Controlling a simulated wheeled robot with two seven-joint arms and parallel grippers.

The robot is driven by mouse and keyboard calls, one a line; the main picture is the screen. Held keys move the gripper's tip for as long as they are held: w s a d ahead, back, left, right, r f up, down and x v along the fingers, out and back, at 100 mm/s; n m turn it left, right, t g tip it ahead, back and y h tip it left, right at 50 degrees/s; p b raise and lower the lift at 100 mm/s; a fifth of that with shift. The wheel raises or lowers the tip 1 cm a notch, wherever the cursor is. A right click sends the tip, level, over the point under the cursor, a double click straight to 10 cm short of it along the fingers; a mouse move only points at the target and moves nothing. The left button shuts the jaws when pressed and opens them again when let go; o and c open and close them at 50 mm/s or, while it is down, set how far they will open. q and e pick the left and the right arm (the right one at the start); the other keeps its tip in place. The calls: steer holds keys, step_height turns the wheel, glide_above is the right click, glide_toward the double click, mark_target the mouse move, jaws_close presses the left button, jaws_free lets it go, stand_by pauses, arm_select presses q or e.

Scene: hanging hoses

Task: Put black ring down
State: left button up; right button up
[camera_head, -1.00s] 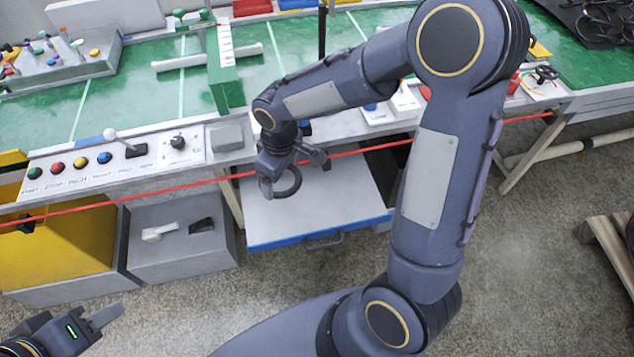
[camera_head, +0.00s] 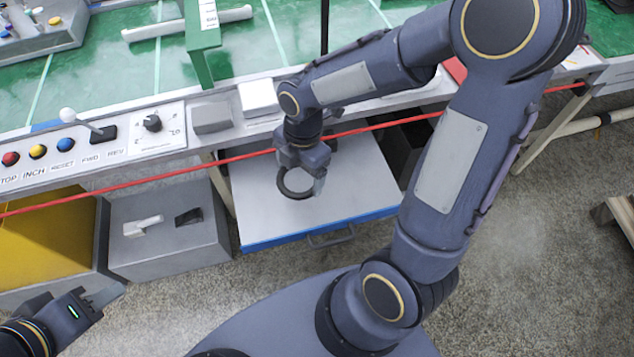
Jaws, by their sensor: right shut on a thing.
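The black ring (camera_head: 289,192) is at my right gripper (camera_head: 300,178), over the white surface of an open drawer (camera_head: 345,190) with a blue front. My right gripper points down and is shut on the ring. Part of the ring is hidden behind the fingers. I cannot tell whether the ring touches the drawer surface. My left gripper (camera_head: 108,298) is at the lower left, far from the ring and over the floor. Its finger shows edge-on, so its opening is unclear.
A red line (camera_head: 225,160) runs across in front of the bench, near my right wrist. The control panel (camera_head: 110,150) with buttons and a lever lies left of the drawer. A grey box (camera_head: 165,235) with small parts on top stands left of the drawer.

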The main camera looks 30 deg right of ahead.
steer(key=d+f, duration=0.2)
steer(key=d+f+b, duration=0.1)
steer(key=d+f, duration=0.1)
steer(key=f, duration=0.1)
steer(key=shift+f, duration=0.1)
steer(key=shift+d+f+b, duration=0.2)
steer(key=shift+f+b, duration=0.2)
steer(key=shift+f, duration=1.3)
steer(key=shift+f, duration=0.1)
steer(key=shift+f, duration=0.15)
steer(key=o, duration=0.9)
steer(key=shift+r, duration=0.4)
step_height(320, 180, up, 10)
steer(key=d+p, duration=0.1)
steer(key=p, duration=0.2)
steer(key=s+a+r+m+t, duration=0.1)
steer(key=s+r+m+t, duration=0.1)
steer(key=m, duration=0.5)
steer(key=s+r+m+t+y, duration=0.1)
steer(key=s+r+m+t, duration=0.1)
steer(key=s+r+m, duration=0.3)
steer(key=s+a+r+m+t+y, duration=0.1)
steer(key=s+r+m, duration=0.3)
steer(key=m, duration=0.7)
steer(key=shift+s+a+t, duration=0.3)
steer(key=shift+s+t, duration=0.2)
steer(key=shift+s, duration=0.15)
